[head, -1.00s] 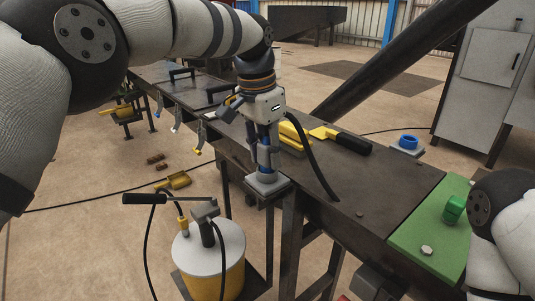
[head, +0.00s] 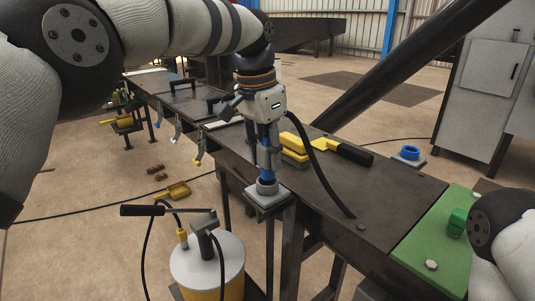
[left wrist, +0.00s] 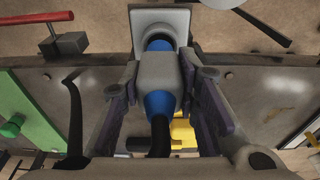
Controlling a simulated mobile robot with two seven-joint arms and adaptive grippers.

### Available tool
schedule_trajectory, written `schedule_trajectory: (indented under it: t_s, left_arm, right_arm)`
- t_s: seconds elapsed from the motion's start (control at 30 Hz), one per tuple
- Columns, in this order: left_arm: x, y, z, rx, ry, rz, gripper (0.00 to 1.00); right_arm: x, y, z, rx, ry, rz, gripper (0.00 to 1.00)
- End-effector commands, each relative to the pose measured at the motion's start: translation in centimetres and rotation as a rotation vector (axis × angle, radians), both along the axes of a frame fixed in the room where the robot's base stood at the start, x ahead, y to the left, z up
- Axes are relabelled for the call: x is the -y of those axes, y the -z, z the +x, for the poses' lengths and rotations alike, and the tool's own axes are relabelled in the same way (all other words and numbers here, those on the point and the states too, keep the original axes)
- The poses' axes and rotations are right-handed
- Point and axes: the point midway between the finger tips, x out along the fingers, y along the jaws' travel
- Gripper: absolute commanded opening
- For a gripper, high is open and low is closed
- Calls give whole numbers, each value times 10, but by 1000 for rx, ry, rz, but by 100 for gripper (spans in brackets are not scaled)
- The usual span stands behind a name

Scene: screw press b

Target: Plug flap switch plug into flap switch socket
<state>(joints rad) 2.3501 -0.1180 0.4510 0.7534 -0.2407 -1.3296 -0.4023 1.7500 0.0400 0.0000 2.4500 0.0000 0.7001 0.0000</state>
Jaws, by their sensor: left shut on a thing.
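My left gripper (head: 267,162) points down, shut on a plug (left wrist: 160,72) with a grey body and blue ends. A black cable leaves its rear. The plug points at a light grey round socket on a square plate (left wrist: 161,18); the socket also shows in the head view (head: 267,188), at the bench's near edge. The plug's blue front end is lined up with the socket's mouth and at or very near it. I cannot tell whether it is inside. My right arm shows at the lower right of the head view; its gripper is out of view.
Yellow blocks (head: 294,149) and a black-handled yellow tool (head: 340,149) lie on the dark bench behind the gripper. A blue ring on a grey plate (head: 409,153) sits at the far edge. A green plate (head: 432,240) lies right. A drum (head: 207,262) stands below.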

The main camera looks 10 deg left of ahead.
Motion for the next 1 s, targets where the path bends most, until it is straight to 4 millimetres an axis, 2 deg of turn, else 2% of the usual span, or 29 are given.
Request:
schedule_trajectory:
  t_s: [0.43,1.0]
  left_arm:
    - [0,-22,0,-1,0,0,0]
    - [0,-24,0,1,0,0,0]
  right_arm:
    - [0,9,-9,-34,0,0,40]
    - [0,8,-8,-31,0,0,40]
